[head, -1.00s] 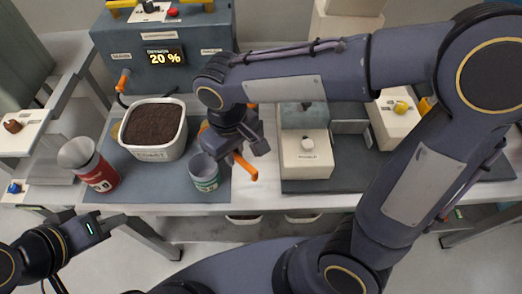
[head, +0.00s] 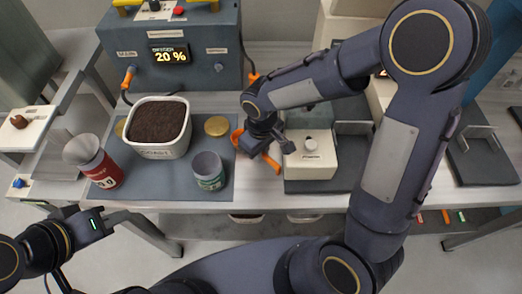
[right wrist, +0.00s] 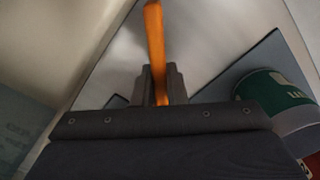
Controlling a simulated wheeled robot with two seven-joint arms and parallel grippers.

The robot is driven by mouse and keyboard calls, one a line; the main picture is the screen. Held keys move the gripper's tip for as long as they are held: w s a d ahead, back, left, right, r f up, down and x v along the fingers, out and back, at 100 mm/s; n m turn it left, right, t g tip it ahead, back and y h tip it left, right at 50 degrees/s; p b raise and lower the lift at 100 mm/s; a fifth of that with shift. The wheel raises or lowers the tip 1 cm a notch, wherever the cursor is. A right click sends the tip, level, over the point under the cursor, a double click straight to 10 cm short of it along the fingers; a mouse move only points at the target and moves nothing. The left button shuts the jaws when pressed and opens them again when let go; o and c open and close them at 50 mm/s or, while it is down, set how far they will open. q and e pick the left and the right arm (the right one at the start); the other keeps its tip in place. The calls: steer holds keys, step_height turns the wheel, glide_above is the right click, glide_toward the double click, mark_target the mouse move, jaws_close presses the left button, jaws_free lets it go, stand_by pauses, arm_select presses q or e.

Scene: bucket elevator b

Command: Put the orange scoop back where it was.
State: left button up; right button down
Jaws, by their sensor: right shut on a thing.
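My right gripper (head: 266,150) is shut on the orange scoop (head: 271,164). It is over the pale bench strip between the dark mat and a white device, right of the green-banded cup. In the right wrist view the scoop's orange handle (right wrist: 155,45) stands between the fingers (right wrist: 160,85). The rest of the scoop is largely hidden by the gripper, and I cannot tell whether it touches the bench. My left gripper (head: 92,226) is at the lower left, away from the bench items; its fingers are not clear.
A box with a "20 %" display (head: 170,54) is behind; the white device (head: 310,158) is right.

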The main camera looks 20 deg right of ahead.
steer(key=shift+f+b, duration=0.35)
steer(key=c, duration=1.5)
jaws_free()
steer(key=shift+r, duration=0.1)
steer(key=shift+o, duration=0.2)
